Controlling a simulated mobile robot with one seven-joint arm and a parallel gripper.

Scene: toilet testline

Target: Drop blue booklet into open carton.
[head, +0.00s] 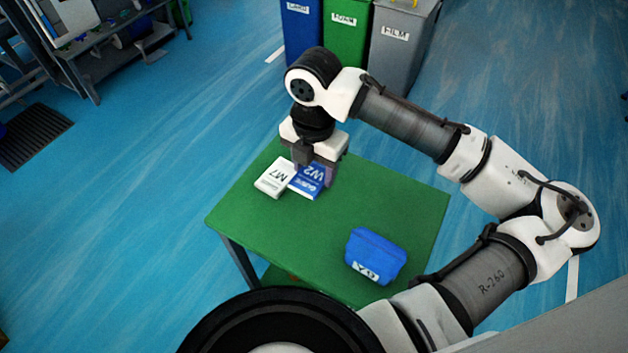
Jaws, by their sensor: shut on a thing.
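The blue booklet (306,187) has white lettering that includes "W2". It is at the far left part of the green table (235,215), right beside a white item. My gripper (317,172) points down over it, shut on the booklet. The fingers and palm hide part of the booklet. I cannot tell whether the booklet touches the table or is slightly raised. I cannot make out an open carton in the head view.
The white item marked "M7" (272,177) lies close against the booklet's left side. A blue box or pouch with a white label (375,250) sits near the table's front right. Blue (302,30), green (345,45) and grey (402,40) bins stand behind the table.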

